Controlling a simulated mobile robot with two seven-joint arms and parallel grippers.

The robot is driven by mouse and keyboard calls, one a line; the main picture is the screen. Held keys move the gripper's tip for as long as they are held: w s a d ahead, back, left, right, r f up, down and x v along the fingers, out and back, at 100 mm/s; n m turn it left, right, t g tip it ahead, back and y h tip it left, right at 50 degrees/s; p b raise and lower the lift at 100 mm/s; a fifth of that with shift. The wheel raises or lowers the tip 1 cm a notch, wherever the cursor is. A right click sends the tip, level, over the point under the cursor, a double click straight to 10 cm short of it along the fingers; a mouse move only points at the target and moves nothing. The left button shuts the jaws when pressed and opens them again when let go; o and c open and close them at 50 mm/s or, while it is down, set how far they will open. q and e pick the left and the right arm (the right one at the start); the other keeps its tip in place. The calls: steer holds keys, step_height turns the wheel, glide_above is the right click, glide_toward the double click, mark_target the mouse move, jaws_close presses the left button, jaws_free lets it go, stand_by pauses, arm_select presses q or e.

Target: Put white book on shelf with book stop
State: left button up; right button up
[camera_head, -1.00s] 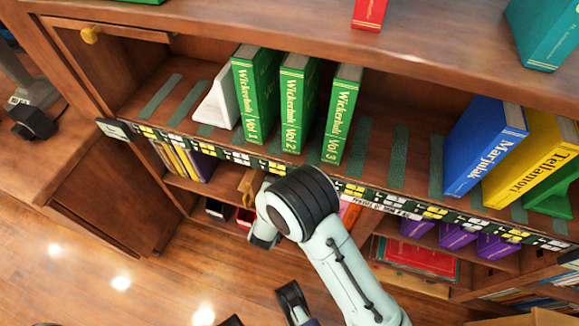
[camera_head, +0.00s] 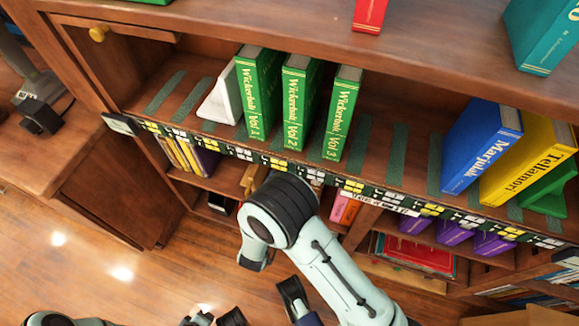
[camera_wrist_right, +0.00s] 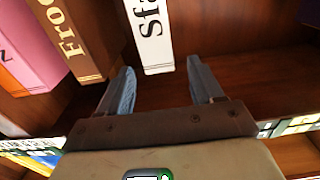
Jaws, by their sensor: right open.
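The white book (camera_wrist_right: 150,35), with black letters on its spine, stands upright in the right wrist view next to a brown book. My right gripper (camera_wrist_right: 161,88) is open, with its fingers apart just in front of the spine's lower end and nothing between them. In the head view my right arm hides this gripper and the white book. A white wedge-shaped book stop (camera_head: 222,98) stands on the upper shelf (camera_head: 385,95), left of the green books (camera_head: 258,95). Dark gripper parts (camera_head: 292,298) show at the bottom edge; the left jaws are not clear.
A blue book (camera_head: 482,150), a yellow book (camera_head: 530,160) and a green bookend-like piece (camera_head: 552,192) stand on the right of the upper shelf. Free room lies between the green and blue books. In the wrist view, a brown book (camera_wrist_right: 70,42) and a pink book (camera_wrist_right: 25,50) stand left.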

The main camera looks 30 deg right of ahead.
arm_select(q)
steer(key=shift+w+d+r+p, duration=0.25)
steer(key=shift+w+r, duration=0.25)
steer(key=shift+r, duration=0.25)
arm_select(e)
steer(key=v, duration=0.5)
arm_select(q)
steer(key=shift+a, duration=0.1)
arm_select(e)
steer(key=shift+w, duration=0.1)
